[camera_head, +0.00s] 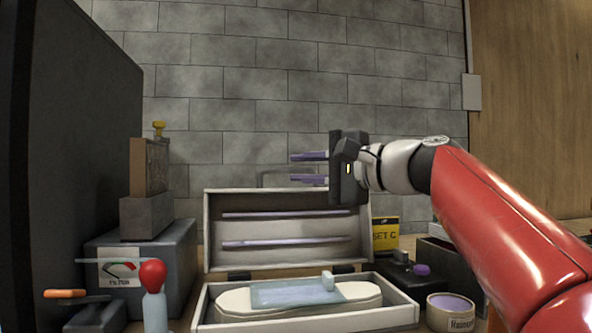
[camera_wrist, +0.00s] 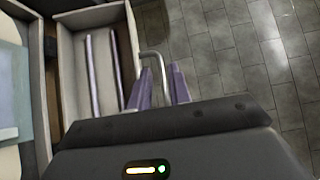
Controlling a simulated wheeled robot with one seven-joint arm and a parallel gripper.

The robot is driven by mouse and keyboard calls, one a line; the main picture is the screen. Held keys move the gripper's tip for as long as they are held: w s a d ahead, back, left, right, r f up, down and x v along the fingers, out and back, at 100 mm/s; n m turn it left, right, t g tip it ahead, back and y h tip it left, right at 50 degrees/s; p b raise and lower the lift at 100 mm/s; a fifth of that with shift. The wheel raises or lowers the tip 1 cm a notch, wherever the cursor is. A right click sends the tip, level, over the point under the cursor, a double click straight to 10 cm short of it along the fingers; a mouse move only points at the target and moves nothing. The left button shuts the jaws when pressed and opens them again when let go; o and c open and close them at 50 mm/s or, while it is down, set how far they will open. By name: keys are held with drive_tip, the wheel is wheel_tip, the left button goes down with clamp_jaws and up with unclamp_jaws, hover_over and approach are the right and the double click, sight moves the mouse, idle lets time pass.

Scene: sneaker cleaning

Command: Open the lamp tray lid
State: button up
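The lamp tray lid (camera_head: 287,259) stands raised, roughly upright, at the back of a white tray (camera_head: 404,315). Two purple lamp tubes (camera_head: 287,242) run along its inner face, and they also show in the wrist view (camera_wrist: 92,75). A thin grey bent handle (camera_head: 262,178) sticks up from the lid's edge. My gripper (camera_head: 309,168) is at the lid's top right, its purple fingers apart and pointing left. In the wrist view, the handle (camera_wrist: 158,62) reaches in between the fingers (camera_wrist: 164,85). Contact cannot be told.
A shoe sole (camera_head: 362,294) with a pale blue sheet (camera_head: 290,292) lies in the tray. A yellow box (camera_head: 385,234) and round tin (camera_head: 450,313) stand right. A brick wall (camera_head: 240,90) is behind.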

drive_tip(key=v, duration=0.5)
drive_tip(key=shift+s+d, duration=0.1)
drive_tip(key=shift+d, duration=0.15)
